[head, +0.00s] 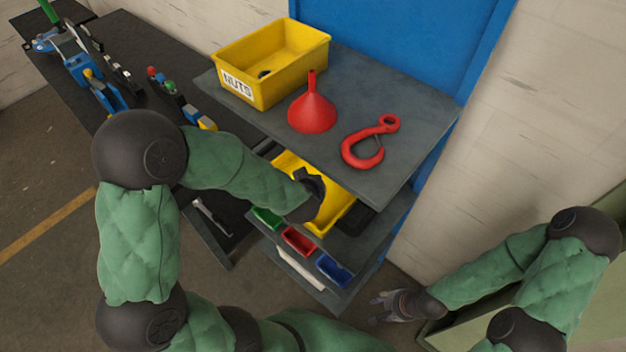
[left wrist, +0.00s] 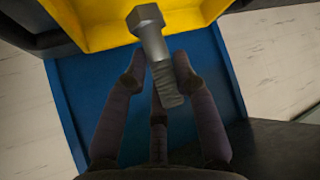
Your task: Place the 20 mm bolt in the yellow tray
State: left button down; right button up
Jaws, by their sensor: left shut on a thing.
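A grey hex-head bolt (left wrist: 153,45) with a threaded shank is held between the fingers of my left gripper (left wrist: 160,74) in the left wrist view, its head pointing away from the palm. The yellow tray (head: 337,213) is on the shelf below the top one in the head view, partly hidden by my left arm and the top shelf. A yellow wall (left wrist: 95,28) shows beyond the bolt in the left wrist view. In the head view my left fingers are hidden at the tray. My right gripper (head: 388,306) hangs low at the right, its fingers too small to read.
The top shelf holds a yellow NUTS bin (head: 262,95), a red funnel (head: 312,112) and a red hook (head: 368,150), overhanging the tray. Green, red (head: 299,241) and blue (head: 333,270) small bins sit lower in front. A dark bench with tools (head: 75,60) is at the left.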

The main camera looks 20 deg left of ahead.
pick_arm(q)
jog(key=b+x, duration=0.1)
jog(key=x, duration=0.3)
jog(key=a+x, duration=0.1)
jog(key=x, duration=0.3)
jog(key=b+x, duration=0.1)
jog(key=x, duration=0.2)
jog(key=shift+w+a+r+b, duration=0.1)
jog(key=shift+w+a+b, duration=0.25)
jog(key=shift+w+a, duration=0.1)
jog(key=shift+w+f+b, duration=0.2)
jog(key=shift+f+b, duration=0.35)
jog(key=shift+f, duration=1.05)
jog(key=shift+f, duration=0.1)
jog(key=shift+f, duration=0.15)
jog(key=c, duration=1)
grip_release()
